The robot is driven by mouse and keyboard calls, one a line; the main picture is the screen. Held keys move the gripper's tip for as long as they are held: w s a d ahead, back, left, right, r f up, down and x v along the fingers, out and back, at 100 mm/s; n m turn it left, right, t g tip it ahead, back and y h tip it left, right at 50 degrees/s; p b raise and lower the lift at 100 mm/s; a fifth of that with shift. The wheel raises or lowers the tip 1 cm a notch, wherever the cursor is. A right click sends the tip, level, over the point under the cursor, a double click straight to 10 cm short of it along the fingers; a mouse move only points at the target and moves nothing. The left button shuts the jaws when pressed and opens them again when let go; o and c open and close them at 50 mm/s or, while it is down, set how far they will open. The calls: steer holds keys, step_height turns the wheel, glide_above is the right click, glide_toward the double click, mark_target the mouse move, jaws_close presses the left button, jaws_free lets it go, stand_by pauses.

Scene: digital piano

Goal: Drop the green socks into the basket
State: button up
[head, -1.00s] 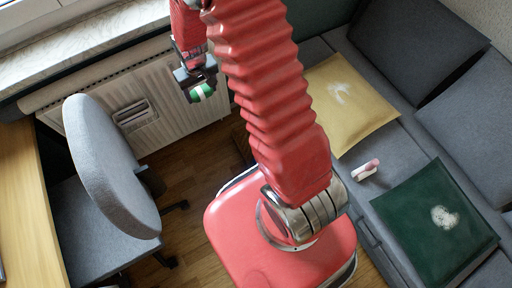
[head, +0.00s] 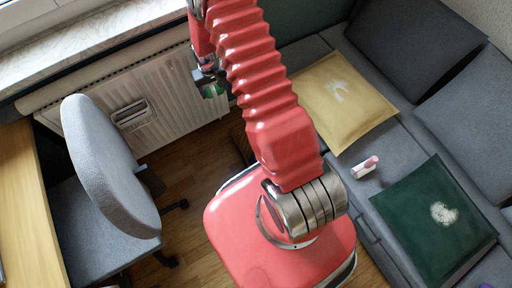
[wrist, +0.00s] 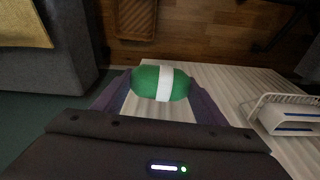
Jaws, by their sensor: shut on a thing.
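The green socks are a rolled bundle with a white band (wrist: 165,83), held between the two fingers of my gripper (wrist: 160,88) in the wrist view. In the head view the socks (head: 212,91) show small below my gripper (head: 208,84), in front of the radiator and partly hidden by it. A brown woven basket (wrist: 137,17) stands on the wooden floor at the top of the wrist view, cut off by the frame edge. In the head view only a dark brown part of it (head: 240,138) shows beside my arm. The socks are apart from the basket.
A white radiator (head: 165,95) runs under the window sill, with a white rack (wrist: 286,115) on it. A grey office chair (head: 110,165) is at left. The grey sofa (head: 345,185) at right carries cushions and a pink-and-white roll (head: 365,167). Some wooden floor is clear.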

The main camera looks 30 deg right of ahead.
steer(key=w+d+f+m, duration=0.1)
steer(key=d+f, duration=0.5)
steer(key=f, duration=0.5)
steer(key=s+d+f+m, duration=0.1)
steer(key=s+d+f, duration=0.2)
steer(key=f, duration=0.6)
steer(key=s+d+f+m, duration=0.1)
steer(key=s+d+f, duration=0.2)
steer(key=f, duration=0.7)
steer(key=s+d+f+m, duration=0.1)
steer(key=s+d+f, duration=0.3)
steer(key=f, duration=0.5)
steer(key=shift+s+f, duration=0.25)
steer(key=shift+s, duration=0.05)
steer(key=shift+f, duration=0.1)
steer(key=shift+f, duration=2.9)
steer(key=o, duration=1.2)
